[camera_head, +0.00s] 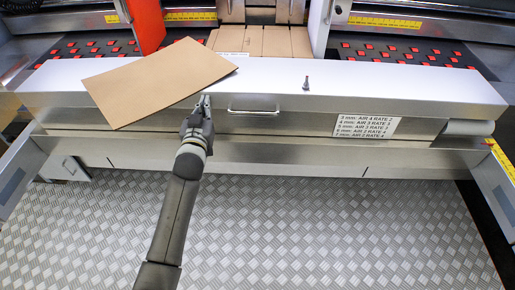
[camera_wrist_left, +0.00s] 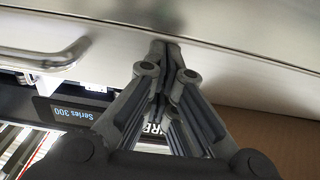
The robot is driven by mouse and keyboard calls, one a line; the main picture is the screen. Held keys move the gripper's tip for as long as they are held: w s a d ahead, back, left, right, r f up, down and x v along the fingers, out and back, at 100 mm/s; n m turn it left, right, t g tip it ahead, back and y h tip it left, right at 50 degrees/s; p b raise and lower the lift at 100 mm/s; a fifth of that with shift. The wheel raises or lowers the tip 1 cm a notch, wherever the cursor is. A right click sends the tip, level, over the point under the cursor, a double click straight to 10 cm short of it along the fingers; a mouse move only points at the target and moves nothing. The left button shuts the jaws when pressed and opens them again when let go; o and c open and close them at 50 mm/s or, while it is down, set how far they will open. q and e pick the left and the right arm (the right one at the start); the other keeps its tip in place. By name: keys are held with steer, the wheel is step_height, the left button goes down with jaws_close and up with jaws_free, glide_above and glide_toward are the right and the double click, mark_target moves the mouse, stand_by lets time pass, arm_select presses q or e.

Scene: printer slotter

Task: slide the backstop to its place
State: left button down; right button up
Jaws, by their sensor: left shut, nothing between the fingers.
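No part is clearly marked as the backstop, and I cannot tell which one it is. A small dark upright knob (camera_head: 306,82) stands on the silver metal cover (camera_head: 400,88). My left gripper (camera_head: 204,103) is shut and empty at the cover's front edge, left of the bar handle (camera_head: 259,109). In the left wrist view, its fingers (camera_wrist_left: 165,46) are together with the tips close to the metal surface; I cannot tell if they touch it. The handle (camera_wrist_left: 48,55) shows there at the left. My right gripper is not in view.
A loose cardboard sheet (camera_head: 155,82) lies tilted on the cover, overhanging its front, close to my left gripper. Cardboard strips (camera_head: 265,42) lie between upright guides behind. A red upright panel (camera_head: 146,22) stands at the back left. The tread-plate floor (camera_head: 320,225) in front is clear.

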arm_select(q)
steer(key=shift+w+r, duration=0.1)
steer(key=shift+w, duration=0.45)
steer(key=shift+s, duration=0.1)
steer(key=shift+s+p, duration=0.9)
steer(key=shift+s, duration=0.8)
